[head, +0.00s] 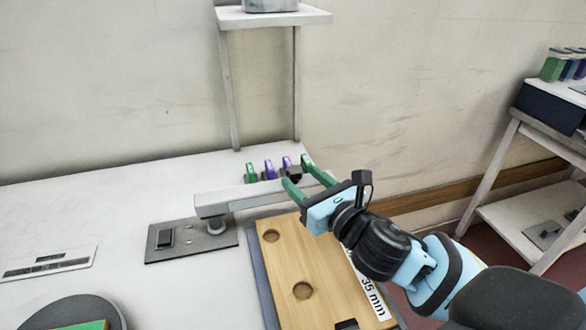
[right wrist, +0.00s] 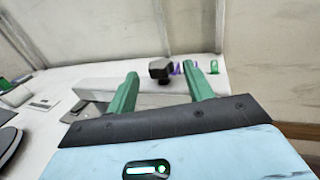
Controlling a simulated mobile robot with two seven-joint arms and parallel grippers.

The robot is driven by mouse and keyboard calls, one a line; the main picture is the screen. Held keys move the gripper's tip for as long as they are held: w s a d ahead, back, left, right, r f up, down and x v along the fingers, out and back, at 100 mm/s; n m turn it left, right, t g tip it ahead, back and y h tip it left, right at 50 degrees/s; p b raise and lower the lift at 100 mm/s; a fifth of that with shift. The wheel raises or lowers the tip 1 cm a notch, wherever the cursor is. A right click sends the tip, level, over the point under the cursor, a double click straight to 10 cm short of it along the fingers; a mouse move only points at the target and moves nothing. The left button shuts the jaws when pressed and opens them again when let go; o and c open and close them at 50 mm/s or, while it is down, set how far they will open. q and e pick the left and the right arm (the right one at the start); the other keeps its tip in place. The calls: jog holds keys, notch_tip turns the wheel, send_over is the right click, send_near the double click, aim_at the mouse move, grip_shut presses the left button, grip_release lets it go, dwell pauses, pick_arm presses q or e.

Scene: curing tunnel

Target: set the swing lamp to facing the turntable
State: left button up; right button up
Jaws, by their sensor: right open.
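The swing lamp is a long pale arm (head: 250,196) on a pivot over a grey base plate (head: 190,241) with a black switch. The arm points right, away from the turntable (head: 65,318), a dark disc cut off at the lower left with a green piece on it. A dark knob (right wrist: 160,69) shows near the arm's right end. My right gripper (head: 297,171) is open at that end, its green fingers apart. In the right wrist view the knob appears between the fingertips; whether they touch it I cannot tell. My left gripper is out of view.
A wooden board (head: 285,265) with round holes and a 35 mm label lies below my right gripper. Green and purple clips (head: 269,169) stand behind the arm. A post-held shelf (head: 272,17) rises behind. A labelled plate (head: 48,263) lies left; the table's back left is clear.

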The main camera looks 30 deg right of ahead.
aim_at(299, 176)
jog(key=shift+w+a, duration=0.15)
jog(key=shift+w, duration=2.1)
grip_shut()
